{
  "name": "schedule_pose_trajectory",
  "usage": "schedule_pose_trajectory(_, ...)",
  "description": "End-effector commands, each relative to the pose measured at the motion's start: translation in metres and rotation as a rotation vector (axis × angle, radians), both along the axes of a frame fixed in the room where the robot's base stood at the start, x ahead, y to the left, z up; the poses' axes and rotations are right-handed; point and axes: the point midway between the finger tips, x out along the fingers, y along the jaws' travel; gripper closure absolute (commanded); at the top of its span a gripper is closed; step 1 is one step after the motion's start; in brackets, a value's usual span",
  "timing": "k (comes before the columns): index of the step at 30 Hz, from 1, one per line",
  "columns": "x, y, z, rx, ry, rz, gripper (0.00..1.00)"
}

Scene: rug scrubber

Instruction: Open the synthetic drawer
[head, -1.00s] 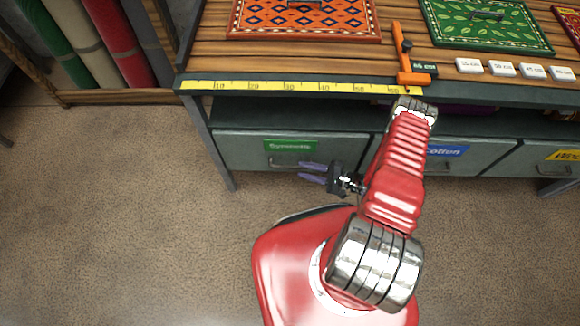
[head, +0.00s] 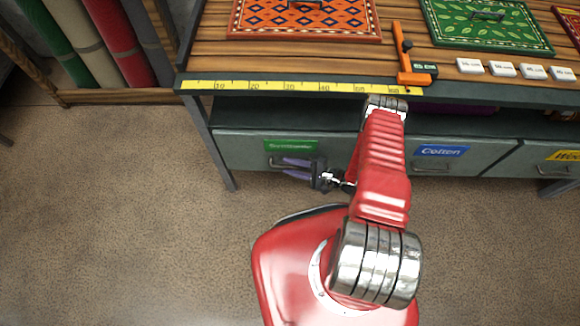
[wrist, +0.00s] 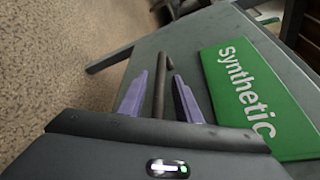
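The synthetic drawer (head: 240,153) is the grey-green leftmost drawer under the bench, and its front looks flush with the frame. Its green label (head: 291,146) reads "Synthetic" in the wrist view (wrist: 250,95). My gripper (head: 284,168) is in front of the drawer, below the label. Its two purple fingers are apart. In the wrist view, the dark bar handle (wrist: 160,85) lies between the open fingers (wrist: 160,76), with a gap visible on each side. In the head view the fingers partly hide the handle.
The cotton drawer (head: 470,160) with a blue label is to the right, and a yellow-labelled drawer (head: 540,159) is beyond it. The bench top (head: 215,55) with a yellow ruler (head: 235,86) overhangs above. Open floor (head: 120,220) lies to the left and in front.

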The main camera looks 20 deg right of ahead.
Motion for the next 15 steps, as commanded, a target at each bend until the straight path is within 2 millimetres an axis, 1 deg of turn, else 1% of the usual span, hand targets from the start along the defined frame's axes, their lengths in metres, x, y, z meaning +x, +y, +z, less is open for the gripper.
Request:
schedule_pose_trajectory(1, -0.0001, -0.0001, 0.0, 0.0, 0.0, 0.0, 0.72)
schedule_pose_trajectory(2, -0.0001, -0.0002, 0.0, 0.0, 0.0, 0.0, 0.75)
schedule_pose_trajectory(12, -0.0002, -0.0002, 0.0, 0.0, 0.0, 0.0, 0.98)
schedule_pose_trajectory(13, -0.0002, -0.0002, 0.0, 0.0, 0.0, 0.0, 1.0)
schedule_pose_trajectory(15, -0.0003, -0.0002, -0.0001, 0.0, 0.0, 0.0, 1.0)
